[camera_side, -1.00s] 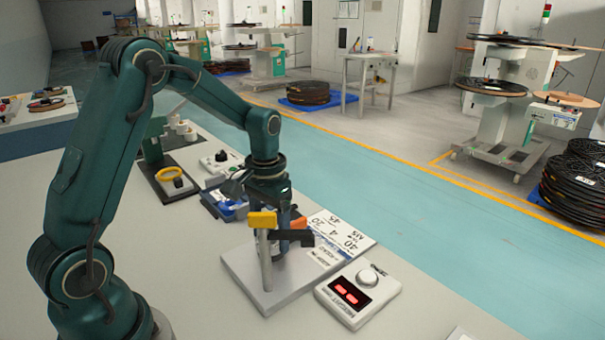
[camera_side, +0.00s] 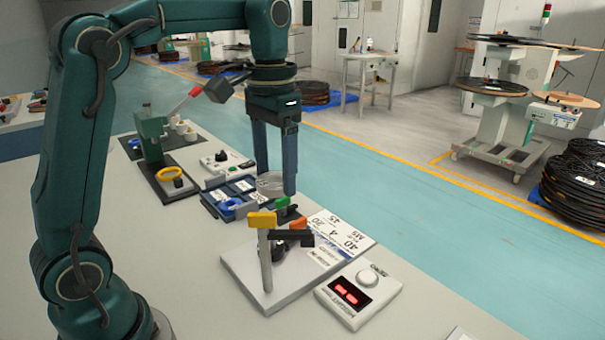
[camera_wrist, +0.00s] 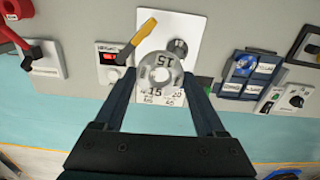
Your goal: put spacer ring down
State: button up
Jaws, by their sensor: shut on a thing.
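My gripper (camera_side: 275,190) is shut on the spacer ring (camera_side: 269,184), a clear, flat ring held between the fingertips. In the wrist view the ring (camera_wrist: 161,73) shows a central hole and sits between both fingers, over the fixture. The light grey fixture plate (camera_side: 248,283) carries a post with a yellow lever (camera_side: 262,219), an orange piece and a dark knob. The side view shows the ring raised above the bench, behind the yellow lever. Its exact height is hard to tell.
A blue compartment tray (camera_side: 222,203) lies left of the fixture. A box with a red display (camera_side: 352,293) stands at the fixture's right. The near bench (camera_side: 200,290) is clear.

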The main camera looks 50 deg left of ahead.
aim_at(268, 187)
jog(key=a+f, duration=0.1)
jog(key=f, duration=0.1)
jog(key=a+f+n, duration=0.1)
jog(key=a, duration=0.1)
jog(key=w+a+f+n, duration=0.1)
jog(key=f, duration=0.1)
jog(key=shift+a+f, duration=0.15)
jog(key=shift+f, duration=0.15)
jog(key=shift+w, duration=0.1)
notch_tip(268, 187, down, 10)
jog(key=shift+r, duration=0.25)
jog(key=shift+f, duration=0.15)
jog(key=o, duration=1.4)
jog(key=shift+r, duration=2.15)
jog(key=shift+c, duration=0.7)
jog(key=shift+r, duration=0.4)
jog(key=shift+c, duration=0.9)
